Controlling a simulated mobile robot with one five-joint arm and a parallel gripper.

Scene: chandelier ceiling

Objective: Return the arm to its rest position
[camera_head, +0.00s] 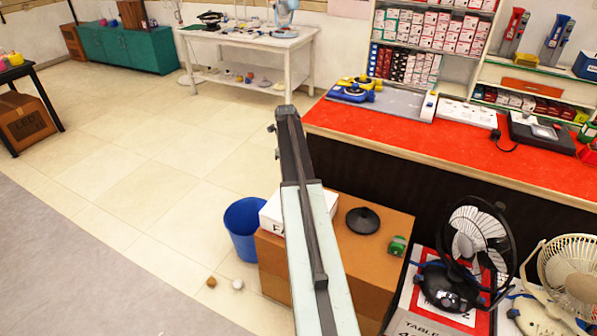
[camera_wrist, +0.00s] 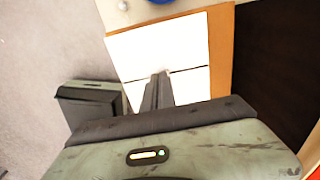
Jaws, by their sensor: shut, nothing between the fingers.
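My arm (camera_head: 305,215) stretches up through the middle of the head view, over a cardboard box and in front of a red-topped counter. Its dark far end is above the floor by the counter's left corner. I cannot make out my gripper's fingers in the head view. In the wrist view my gripper (camera_wrist: 158,88) is shut and empty. Its two dark fingers lie together and show in front of a white box (camera_wrist: 190,48). The picture does not show whether they touch it.
The cardboard box (camera_head: 375,239) bears the white box (camera_head: 270,214), a dark round lid (camera_head: 362,220) and a small green item (camera_head: 397,246). A blue bin (camera_head: 243,228) stands left of it. The red counter (camera_head: 455,146) and fans (camera_head: 478,247) are right.

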